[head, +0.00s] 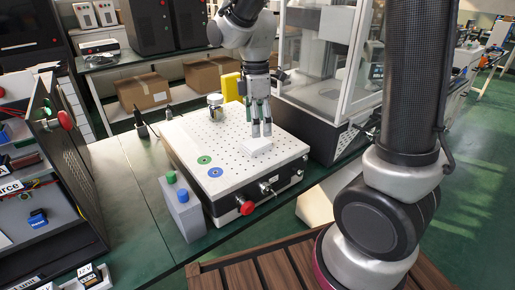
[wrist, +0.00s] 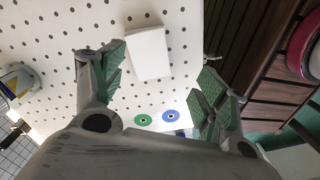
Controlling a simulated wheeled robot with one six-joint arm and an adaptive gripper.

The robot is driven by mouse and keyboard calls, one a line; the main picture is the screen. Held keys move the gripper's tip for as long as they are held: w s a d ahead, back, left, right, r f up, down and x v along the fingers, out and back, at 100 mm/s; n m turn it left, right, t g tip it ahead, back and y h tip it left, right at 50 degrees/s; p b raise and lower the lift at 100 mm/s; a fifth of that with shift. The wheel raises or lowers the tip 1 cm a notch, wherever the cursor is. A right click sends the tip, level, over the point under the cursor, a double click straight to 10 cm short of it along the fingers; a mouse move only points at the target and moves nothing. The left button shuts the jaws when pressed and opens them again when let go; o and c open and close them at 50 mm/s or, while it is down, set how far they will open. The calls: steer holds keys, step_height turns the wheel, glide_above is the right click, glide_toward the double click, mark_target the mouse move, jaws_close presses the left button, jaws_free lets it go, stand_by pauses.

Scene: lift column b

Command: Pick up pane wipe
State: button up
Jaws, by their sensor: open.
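A small white block, which looks like the pane wipe (head: 256,147), lies on the perforated white top of a bench unit (head: 190,135), near its right front part. My gripper (head: 261,129) points down just above and behind the block in the head view. In the wrist view, the green-padded fingers of my gripper (wrist: 162,66) are spread apart with nothing between the pads. The white block (wrist: 148,54) shows beyond the fingertips, closer to the left finger. I cannot tell the exact height gap between fingertips and block.
Green (head: 204,160) and blue (head: 215,172) discs mark the unit's top. A metal-lidded jar (head: 215,100) stands at its back. A grey box with two buttons (head: 182,208) stands at its left front. A glass-sided cabinet (head: 325,75) stands close on the right.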

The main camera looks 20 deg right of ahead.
mark_target(256, 142)
steer(key=shift+w+a+r+n, duration=0.1)
steer(key=shift+w+r+n, duration=0.15)
steer(key=shift+n, duration=0.3)
steer(key=shift+w+a+r+n, duration=0.15)
steer(key=shift+w+n, duration=0.15)
steer(key=shift+n, duration=0.25)
steer(key=n, duration=0.2)
steer(key=shift+w+n+t, duration=0.15)
steer(key=shift+n+t, duration=0.15)
steer(key=shift+f, duration=0.15)
steer(key=f, duration=0.7)
steer(key=shift+d+f, duration=0.2)
steer(key=c, duration=0.7)
